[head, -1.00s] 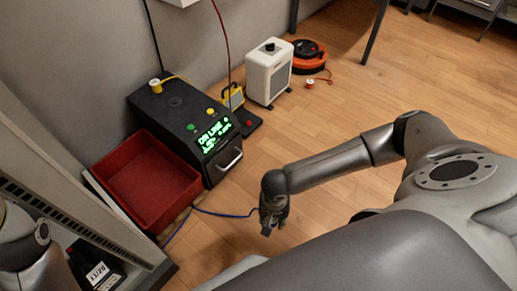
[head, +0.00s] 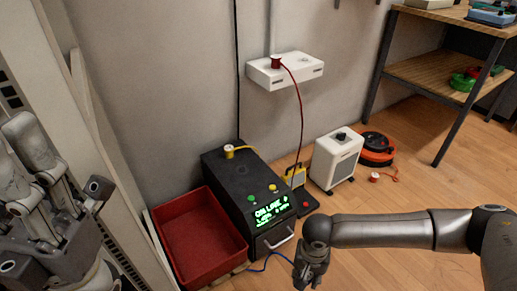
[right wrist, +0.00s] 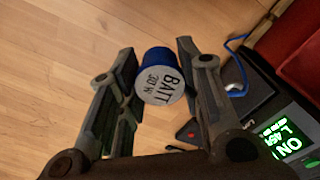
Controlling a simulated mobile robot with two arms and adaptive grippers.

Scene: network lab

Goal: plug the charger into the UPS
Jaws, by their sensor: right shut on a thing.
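The UPS (head: 240,185) is a black box on the floor by the wall, with a lit green display (head: 272,211) and a front handle. A yellow plug (head: 229,151) stands on its top, its yellow cable running over the box. My right gripper (head: 309,279) is in front of the UPS, to its right in the head view. In the right wrist view my right gripper (right wrist: 158,82) is shut on a blue plug with a white face (right wrist: 160,86) reading "BATT 30 W". A blue cable (head: 268,262) trails to it. My left gripper (head: 60,215) is at the left edge; its jaws are unclear.
A red bin (head: 196,238) stands against the UPS's left side. A white wall strip (head: 285,72) holds a red plug (head: 276,62). Floor in front is open.

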